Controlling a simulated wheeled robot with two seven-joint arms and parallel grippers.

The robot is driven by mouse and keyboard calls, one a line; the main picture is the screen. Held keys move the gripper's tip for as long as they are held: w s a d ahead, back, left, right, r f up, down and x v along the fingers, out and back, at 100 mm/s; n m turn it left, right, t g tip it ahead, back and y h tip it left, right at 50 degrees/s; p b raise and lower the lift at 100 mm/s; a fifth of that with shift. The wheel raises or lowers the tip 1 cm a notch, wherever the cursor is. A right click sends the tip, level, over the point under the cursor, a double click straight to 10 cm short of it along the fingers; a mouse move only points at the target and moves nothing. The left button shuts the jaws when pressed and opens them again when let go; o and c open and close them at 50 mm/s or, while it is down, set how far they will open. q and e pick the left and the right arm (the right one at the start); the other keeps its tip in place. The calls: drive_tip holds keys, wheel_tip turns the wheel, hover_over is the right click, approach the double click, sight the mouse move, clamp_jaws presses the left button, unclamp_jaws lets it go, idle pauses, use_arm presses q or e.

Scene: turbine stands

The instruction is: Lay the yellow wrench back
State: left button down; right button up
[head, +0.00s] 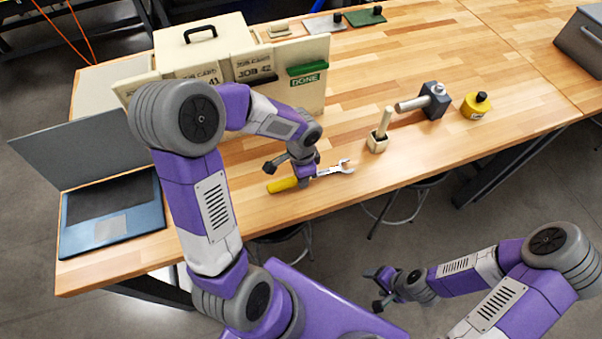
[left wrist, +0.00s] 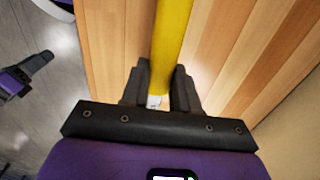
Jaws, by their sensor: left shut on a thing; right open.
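The yellow wrench (head: 283,185) has a yellow handle and a silver open-ended head. It is low at the bench top near the front edge, head to the right; I cannot tell whether it touches the wood. My left gripper (head: 304,178) is shut on the wrench around its middle and hides part of it. In the left wrist view the yellow handle (left wrist: 173,40) runs up from between the fingers (left wrist: 159,88). My right gripper (head: 379,288) is open and empty, in front of the bench and away from the wrench.
A job-card box (head: 215,50) with card pockets stands behind my left arm. A laptop (head: 110,212) is at the left. Bare wood lies around the wrench.

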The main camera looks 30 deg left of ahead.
use_arm(q)
drive_tip(key=shift+f, duration=0.4)
idle(0.3)
drive_tip(key=c, duration=0.6)
unclamp_jaws()
wheel_tip(320, 180, up, 7)
drive_tip(key=p, duration=0.5)
drive_tip(key=shift+r, duration=0.1)
drive_tip(key=shift+s, duration=0.1)
idle(0.3)
